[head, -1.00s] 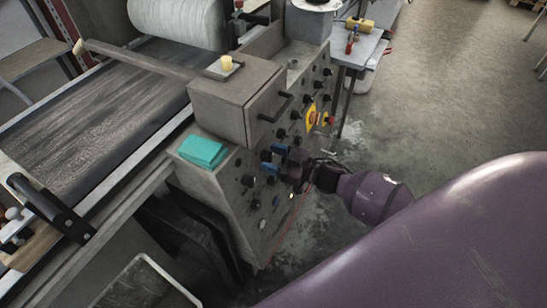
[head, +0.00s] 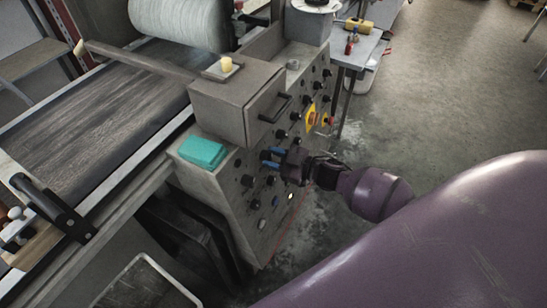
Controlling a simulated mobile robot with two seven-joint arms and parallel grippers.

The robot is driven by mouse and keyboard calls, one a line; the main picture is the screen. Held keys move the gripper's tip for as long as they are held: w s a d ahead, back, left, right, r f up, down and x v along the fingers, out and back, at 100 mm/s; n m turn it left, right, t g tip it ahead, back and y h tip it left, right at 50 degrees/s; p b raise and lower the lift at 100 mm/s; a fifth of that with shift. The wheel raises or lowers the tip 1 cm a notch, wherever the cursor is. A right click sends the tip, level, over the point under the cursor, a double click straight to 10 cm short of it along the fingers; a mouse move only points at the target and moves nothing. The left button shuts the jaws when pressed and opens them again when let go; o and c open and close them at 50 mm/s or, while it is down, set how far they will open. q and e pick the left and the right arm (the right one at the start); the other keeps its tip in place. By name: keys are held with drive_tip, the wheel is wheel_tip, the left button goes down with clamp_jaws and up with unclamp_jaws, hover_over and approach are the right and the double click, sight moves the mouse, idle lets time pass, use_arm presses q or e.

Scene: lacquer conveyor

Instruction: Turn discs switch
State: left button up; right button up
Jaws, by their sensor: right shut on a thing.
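The grey control panel (head: 250,205) has rows of black knobs, and I cannot read which one is labelled for the discs. My right gripper (head: 271,157) comes in from the right with blue fingertips against the panel's upper left part. It is shut on a black knob there, which its fingers mostly hide. Other black knobs sit close by, one to the left (head: 247,180) and one below (head: 255,204). A small round light (head: 290,196) low on the panel shows bright white. My left gripper is not in view.
A grey box with a handle (head: 240,103) stands above the panel, with a teal block (head: 202,152) beside it. A yellow and red emergency button (head: 312,118) is to the right. The conveyor belt (head: 90,115) runs at the left. The floor at right is open.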

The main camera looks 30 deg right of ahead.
drive_tip(key=n, duration=0.2)
drive_tip(key=n+g+p, duration=0.1)
drive_tip(key=n, duration=0.2)
drive_tip(key=shift+r, duration=0.2)
drive_tip(key=n, duration=0.2)
drive_tip(key=shift+d+n+g, duration=0.1)
drive_tip(key=shift+n+g, duration=0.2)
drive_tip(key=shift+n+g+p, duration=0.3)
drive_tip(key=shift+n+p, duration=0.15)
drive_tip(key=shift+n, duration=0.65)
drive_tip(key=o, duration=0.9)
drive_tip(key=v, duration=1)
drive_tip(key=shift+s+d+r, duration=0.1)
drive_tip(key=shift+s+d, duration=0.15)
